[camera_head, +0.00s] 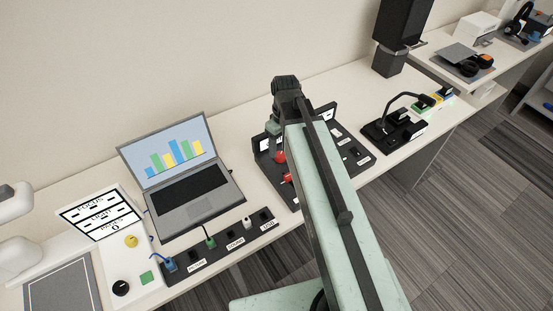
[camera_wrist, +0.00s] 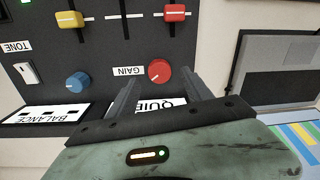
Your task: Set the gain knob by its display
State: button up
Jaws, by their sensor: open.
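The red gain knob (camera_wrist: 159,71) shows in the wrist view, beside an upside-down GAIN label (camera_wrist: 129,71) on a dark panel (camera_wrist: 100,50). It has a small pale mark on its face. My gripper (camera_wrist: 161,84) is open, its two dark fingers reaching toward the panel on either side of the knob's lower part; whether they touch it I cannot tell. A white display (camera_wrist: 165,104) behind the fingers reads upside down "QUIE", the rest hidden by my gripper. In the head view my arm covers much of the panel (camera_head: 328,113).
In the wrist view, a blue knob (camera_wrist: 77,82), a BALANCE display (camera_wrist: 45,113), a TONE switch (camera_wrist: 26,73), a yellow slider (camera_wrist: 69,19) and a red slider (camera_wrist: 175,13) are close by. A laptop (camera_head: 185,185) stands left of the panel in the head view, a black stand (camera_head: 388,130) right.

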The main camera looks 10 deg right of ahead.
aim_at(280, 155)
notch_tip(280, 155, down, 4)
jog(key=b, duration=0.2)
jog(key=shift+a+f+b, duration=0.1)
jog(key=shift+b, duration=0.25)
jog(key=shift+c, duration=0.3)
grip_shut()
jog(key=shift+s+m, duration=0.1)
jog(key=shift+m, duration=1.5)
jog(key=shift+o, duration=0.3)
grip_release()
